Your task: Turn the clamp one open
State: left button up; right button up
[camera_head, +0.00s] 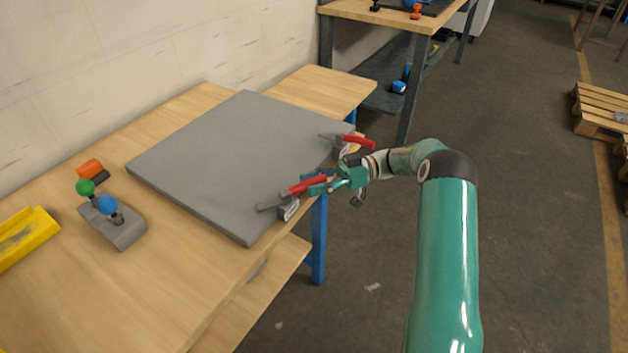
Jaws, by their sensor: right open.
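Two toggle clamps with red handles sit on the right edge of a grey plate (215,150). The near clamp (287,210) is at the plate's front right, and its red handle (308,184) points right toward my gripper. The far clamp (342,149) has its red handle (358,142) pointing right. The frame does not show which of them is clamp one. My right gripper (318,184) is open at the end of the near clamp's handle; I cannot tell whether it touches it. My left gripper is out of view.
The plate lies on a wooden table (180,275). A grey block with blue and green knobs (122,232), an orange-topped piece (90,168) and a yellow part (24,238) stand at left. Another workbench (385,17) is behind. Floor at right is clear up to a pallet (600,108).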

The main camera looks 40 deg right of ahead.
jog(key=v, duration=0.6)
jog(key=shift+d, duration=0.3)
jog(key=shift+s, duration=0.1)
jog(key=shift+c, duration=0.3)
